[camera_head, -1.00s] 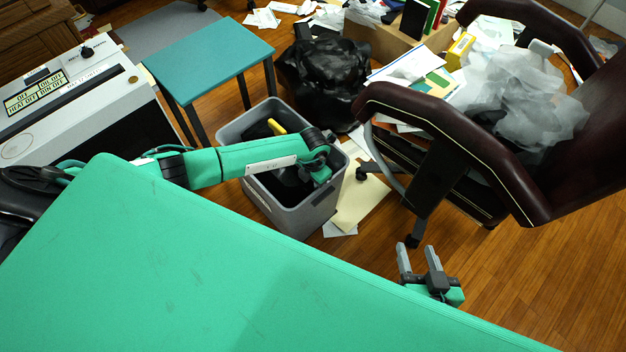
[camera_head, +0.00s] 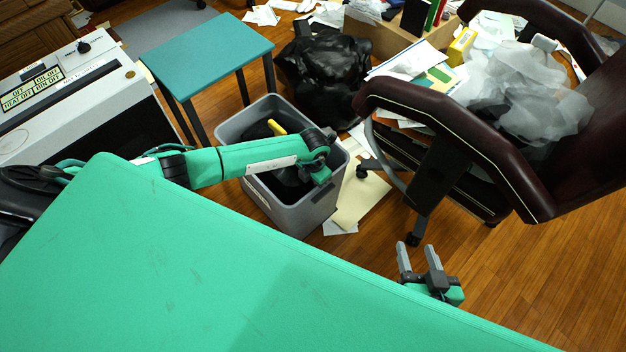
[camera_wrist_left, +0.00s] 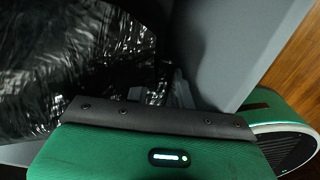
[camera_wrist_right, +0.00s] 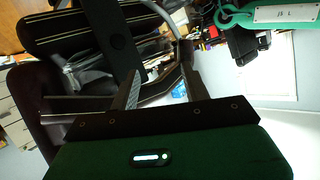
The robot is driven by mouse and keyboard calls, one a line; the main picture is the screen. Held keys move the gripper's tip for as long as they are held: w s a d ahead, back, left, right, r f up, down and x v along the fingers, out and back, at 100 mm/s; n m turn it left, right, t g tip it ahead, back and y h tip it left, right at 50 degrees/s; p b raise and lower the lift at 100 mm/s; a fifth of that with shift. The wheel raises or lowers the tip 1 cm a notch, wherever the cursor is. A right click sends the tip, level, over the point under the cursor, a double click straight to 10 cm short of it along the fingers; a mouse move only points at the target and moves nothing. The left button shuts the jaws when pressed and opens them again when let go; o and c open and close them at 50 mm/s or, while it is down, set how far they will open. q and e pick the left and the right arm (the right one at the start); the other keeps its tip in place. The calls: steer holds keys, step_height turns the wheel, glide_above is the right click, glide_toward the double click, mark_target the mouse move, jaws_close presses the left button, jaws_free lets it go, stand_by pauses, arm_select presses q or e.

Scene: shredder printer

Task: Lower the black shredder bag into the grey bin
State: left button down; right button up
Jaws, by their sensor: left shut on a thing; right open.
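The grey bin (camera_head: 310,215) stands on the wood floor, its open top facing up. The black shredder bag (camera_head: 284,184) is inside the bin, partly hidden behind my left arm. In the left wrist view the shiny, crumpled bag (camera_wrist_left: 60,70) fills the left side, beside the grey bin wall (camera_wrist_left: 245,45). My left gripper (camera_wrist_left: 160,92) is shut on the bag, inside the bin opening; its fingertips are mostly hidden by the plastic. A yellow piece (camera_head: 277,127) shows at the bin's far side. My right gripper (camera_head: 418,252) is open and empty, right of the bin.
Another black bag (camera_head: 325,75) lies on the floor behind the bin. A teal-topped table (camera_head: 210,55) and the white shredder machine (camera_head: 75,95) stand to the left. A dark office chair (camera_head: 450,130) stands on the right. Papers (camera_head: 360,200) lie beside the bin.

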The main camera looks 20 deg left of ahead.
arm_select(q)
steer(key=c, duration=1.1)
jaws_free()
